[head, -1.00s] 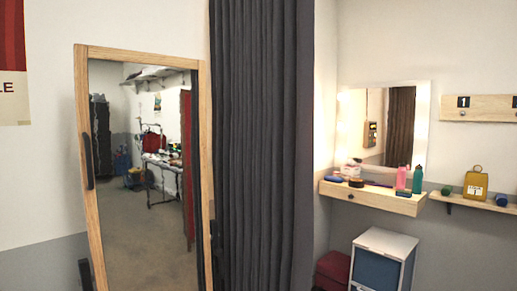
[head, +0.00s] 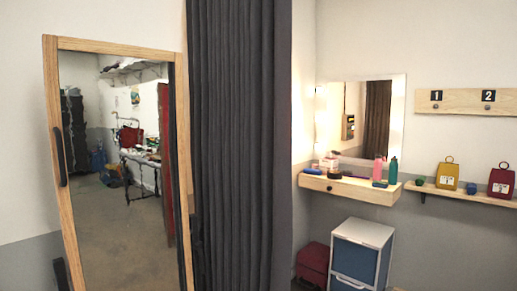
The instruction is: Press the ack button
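I cannot make out an ack button directly in the head view. A small wooden panel with dark parts (head: 348,127) shows only as a reflection in the lit wall mirror (head: 398,110) at right of centre. It is too small to tell whether a button is on it. Neither of my grippers is in view.
A tall wood-framed mirror (head: 52,110) stands at left, beside a dark curtain (head: 238,140). A wooden shelf (head: 350,190) holds bottles. Below are a white-and-blue cabinet (head: 362,255) and a dark red box (head: 312,262). Yellow (head: 447,177) and red (head: 501,183) cases sit at right.

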